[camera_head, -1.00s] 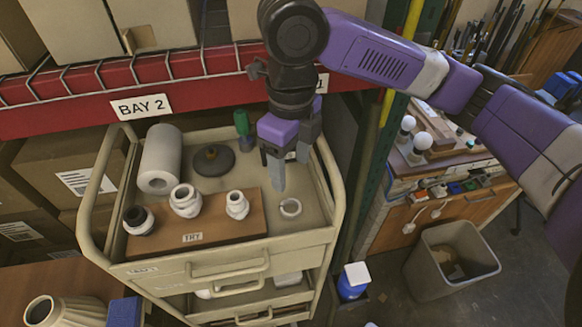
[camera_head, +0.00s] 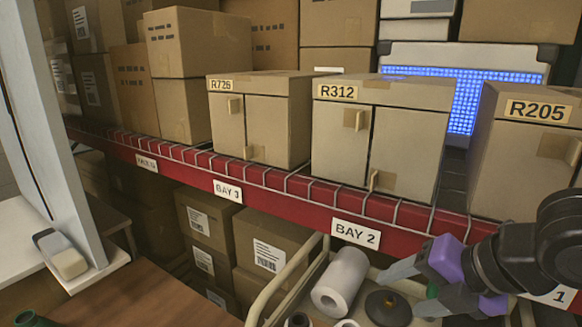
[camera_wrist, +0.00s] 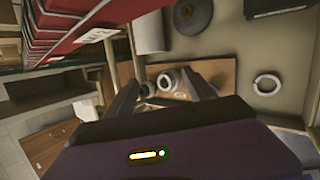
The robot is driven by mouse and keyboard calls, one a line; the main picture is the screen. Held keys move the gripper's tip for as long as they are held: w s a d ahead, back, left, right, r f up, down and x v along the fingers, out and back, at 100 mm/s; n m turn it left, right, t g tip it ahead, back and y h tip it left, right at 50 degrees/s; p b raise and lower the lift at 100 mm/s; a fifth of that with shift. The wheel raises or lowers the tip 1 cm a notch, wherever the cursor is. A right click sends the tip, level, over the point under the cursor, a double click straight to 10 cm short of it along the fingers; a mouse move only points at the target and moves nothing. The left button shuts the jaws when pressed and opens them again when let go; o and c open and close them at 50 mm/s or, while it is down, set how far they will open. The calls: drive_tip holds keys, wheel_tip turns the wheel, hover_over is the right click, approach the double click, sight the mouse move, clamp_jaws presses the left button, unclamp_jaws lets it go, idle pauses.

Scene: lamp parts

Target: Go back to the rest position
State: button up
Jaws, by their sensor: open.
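My gripper (camera_head: 402,291) is open and empty. In the head view it is at the lower right, above the cart, with its fingers pointing left. In the wrist view its two dark fingers (camera_wrist: 163,84) stand apart, with nothing between the tips. Beyond them is the cart top with a brown board (camera_wrist: 215,72) and white fittings (camera_wrist: 168,80) on it. A loose white ring (camera_wrist: 267,84) lies on the cart top to the right.
The cart (camera_head: 283,278) holds a white roll (camera_head: 340,282) and a dark disc (camera_head: 388,308), close to my gripper. Behind runs a red shelf beam (camera_head: 300,205) with boxes (camera_head: 375,130) above. A pale upright panel (camera_head: 45,130) stands at left.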

drive_tip(key=w+a+r+m+t+y, duration=0.3)
drive_tip(key=r+m+t, duration=0.35)
drive_tip(key=r, duration=0.25)
drive_tip(key=w+a+r+m+t+y, duration=0.2)
drive_tip(key=a+r+m+t+y, duration=0.1)
drive_tip(key=r+m+t, duration=0.5)
drive_tip(key=s+d+f+m+h, duration=0.4)
drive_tip(key=s+f+m+h, duration=0.35)
drive_tip(key=m, duration=0.25)
drive_tip(key=s+d+f+m+h, duration=0.4)
drive_tip(key=s+f+m+h, duration=0.35)
drive_tip(key=m, duration=0.25)
drive_tip(key=s+a+f+n+g+y, duration=0.2)
drive_tip(key=s+f+g, duration=0.1)
drive_tip(key=s+f, duration=0.6)
drive_tip(key=s+a+f+n+g+y, duration=0.1)
drive_tip(key=s+f+n+g+y, duration=0.2)
drive_tip(key=s+f, duration=0.6)
drive_tip(key=s, duration=0.6)
drive_tip(key=shift+a, duration=0.4)
